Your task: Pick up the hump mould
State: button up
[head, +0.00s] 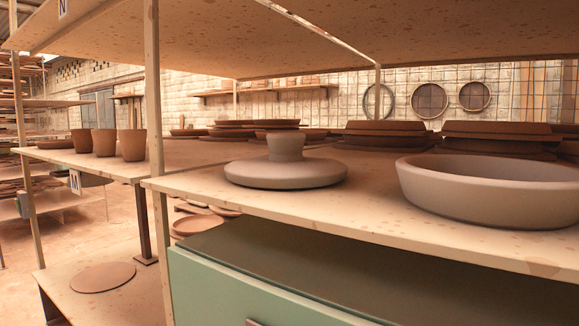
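The hump mould (286,172) appears to be the pale grey, rounded disc with a short, flared knob on top. It rests on the front shelf board (400,228), near the board's left end and close to its front edge. Its whole front outline is unobstructed in the head view. My gripper is not in view.
A wide, shallow grey bowl (490,190) stands on the same board to the right, with a gap between. Stacked brown slabs (385,135) lie behind. Wooden posts (153,90) and an upper shelf (300,40) frame the space. A green cabinet (260,285) stands below.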

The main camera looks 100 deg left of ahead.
aim_at(286, 168)
jog(key=z, duration=4.7)
jog(key=i, duration=0.15)
jog(key=u, duration=2.85)
jog(key=k, duration=0.2)
jog(key=z, duration=2.2)
jog(key=k, duration=0.35)
jog(key=z, duration=1.8)
